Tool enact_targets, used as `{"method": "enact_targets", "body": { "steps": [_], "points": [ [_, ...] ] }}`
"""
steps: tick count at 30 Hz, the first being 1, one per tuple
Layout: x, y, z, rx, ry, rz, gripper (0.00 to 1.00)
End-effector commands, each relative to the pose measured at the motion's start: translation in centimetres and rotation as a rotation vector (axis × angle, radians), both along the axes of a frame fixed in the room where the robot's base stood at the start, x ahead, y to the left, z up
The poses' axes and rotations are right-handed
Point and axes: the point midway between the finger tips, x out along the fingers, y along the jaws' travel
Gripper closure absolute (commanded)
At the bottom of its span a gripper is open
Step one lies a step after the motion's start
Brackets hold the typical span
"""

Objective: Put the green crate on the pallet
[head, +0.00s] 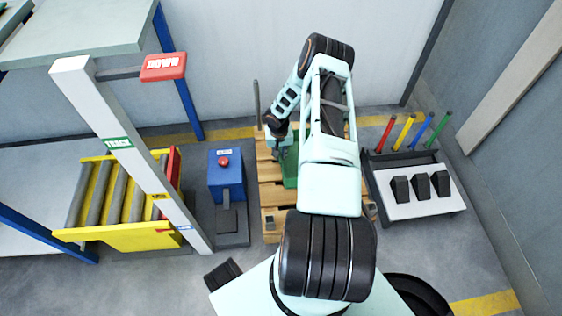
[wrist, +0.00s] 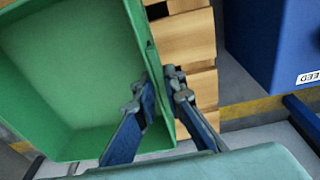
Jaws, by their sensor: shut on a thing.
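The green crate (wrist: 75,75) fills the left of the wrist view, open side toward the camera and empty inside as far as shown. My gripper (wrist: 158,86) is shut on its side wall, one finger inside and one outside. In the head view the crate (head: 290,168) is mostly hidden behind my arm, over the wooden pallet (head: 270,192). My gripper (head: 279,142) is at its left edge there. The pallet's boards (wrist: 190,38) show beside the crate in the wrist view. I cannot tell whether the crate touches the boards.
A blue pedestal with a red button (head: 226,175) stands left of the pallet; a blue box (wrist: 275,40) shows in the wrist view. A yellow roller conveyor (head: 120,235) and white post (head: 135,150) are farther left. A rack with coloured rods (head: 425,205) stands right.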

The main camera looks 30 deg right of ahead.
Motion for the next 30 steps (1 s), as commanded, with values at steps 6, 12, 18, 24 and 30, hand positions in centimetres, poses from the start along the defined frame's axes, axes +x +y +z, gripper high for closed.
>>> {"method": "enact_targets", "body": {
  "steps": [6, 12, 18, 24, 30],
  "points": [
    [0.3, -0.7, -1.6, 0.001, 0.001, -0.002, 1.00],
    [0.3, -0.7, -3.9, -0.001, 0.000, -0.001, 1.00],
    [0.3, -0.7, -3.8, -0.001, 0.000, 0.000, 1.00],
    [0.3, -0.6, -4.0, 0.000, 0.000, -0.001, 0.81],
    [0.3, -0.6, -4.0, 0.000, 0.000, -0.001, 0.73]
  ]
}}
